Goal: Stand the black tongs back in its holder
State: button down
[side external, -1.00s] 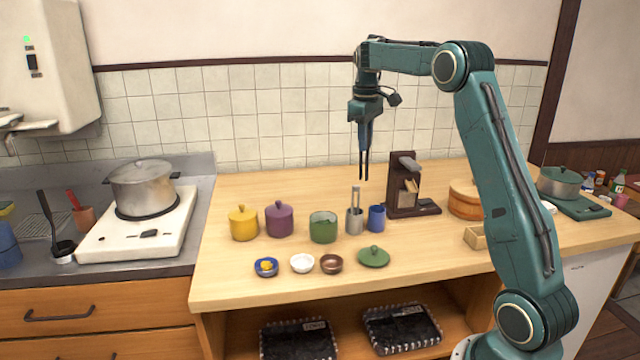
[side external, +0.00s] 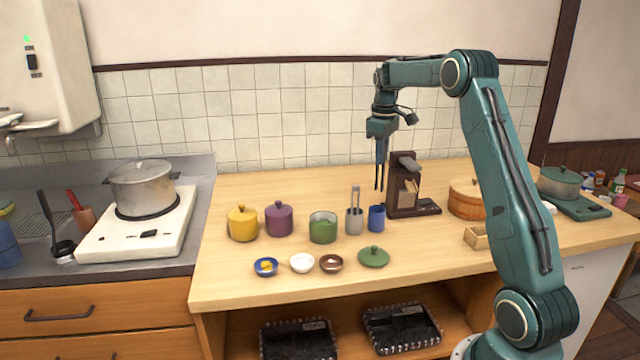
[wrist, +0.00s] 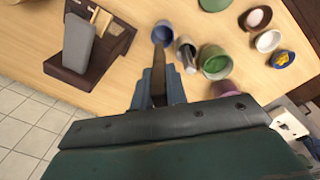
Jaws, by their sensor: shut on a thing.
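My gripper (side external: 382,156) is shut on the black tongs (side external: 379,178), which hang upright with their two dark prongs pointing down. The tips are a little above a blue cup (side external: 377,219), apart from it. In the wrist view, the tongs (wrist: 158,90) show between the fingers, pointing towards the blue cup (wrist: 161,36), whose opening looks empty. To its left in the side view stands a grey cup (side external: 354,224) with silver tongs (side external: 355,196) in it. Which cup is the holder is not marked.
A dark brown stand (side external: 395,185) is close on the right of the blue cup. A green pot (side external: 323,230), purple pot (side external: 279,219) and yellow pot (side external: 243,225) stand to the left. Small bowls and a green lid (side external: 373,257) lie in front. The counter behind is clear.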

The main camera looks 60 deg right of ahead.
jog(key=shift+f, duration=0.3)
notch_tip(320, 180, down, 10)
dwell(1.5)
jog(key=shift+f, duration=0.65)
dwell(0.5)
jog(key=c, duration=0.8)
grip_release()
jog(key=shift+o, duration=0.2)
jog(key=shift+r, duration=0.15)
notch_tip(320, 180, up, 7)
dwell(1.1)
